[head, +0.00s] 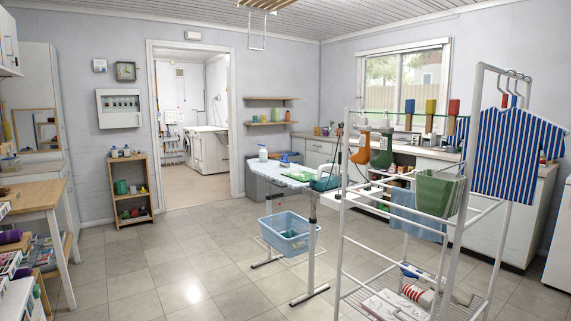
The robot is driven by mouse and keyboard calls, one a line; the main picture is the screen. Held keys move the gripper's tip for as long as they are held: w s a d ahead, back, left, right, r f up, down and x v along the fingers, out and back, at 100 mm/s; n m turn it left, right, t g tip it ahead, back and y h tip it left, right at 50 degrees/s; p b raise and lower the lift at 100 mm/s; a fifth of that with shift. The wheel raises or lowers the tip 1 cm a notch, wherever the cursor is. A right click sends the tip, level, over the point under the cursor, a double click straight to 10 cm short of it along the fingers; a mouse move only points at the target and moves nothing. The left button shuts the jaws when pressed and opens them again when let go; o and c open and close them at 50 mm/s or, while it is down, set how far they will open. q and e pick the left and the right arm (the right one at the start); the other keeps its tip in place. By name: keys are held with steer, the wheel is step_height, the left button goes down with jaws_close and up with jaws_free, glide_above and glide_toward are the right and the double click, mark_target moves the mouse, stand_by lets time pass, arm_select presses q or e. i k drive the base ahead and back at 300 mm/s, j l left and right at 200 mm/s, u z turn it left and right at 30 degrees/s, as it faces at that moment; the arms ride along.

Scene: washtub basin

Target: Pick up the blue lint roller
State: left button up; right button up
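I cannot make out the blue lint roller for certain. A small blue and white item (411,271) lies low on the drying rack's bottom shelf at the right, partly behind the rack bars; it is too small to tell what it is. Neither of my grippers shows in the head view.
A white drying rack (344,213) with hanging cloths stands at the right front. An ironing board (284,174) stands mid-room, with a blue basket (289,243) below it. A wooden table (38,194) is at the left. The tiled floor (180,278) is clear at left centre.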

mark_target(286, 163)
steer(key=i+j+u, duration=0.1)
steer(key=i+u, duration=0.35)
steer(key=i, duration=4.1)
steer(key=i+z, duration=0.45)
steer(key=i+j+z, duration=0.2)
steer(key=i+z, duration=0.25)
steer(key=i+j+z, duration=0.2)
steer(key=z, duration=0.3)
steer(key=j, duration=0.1)
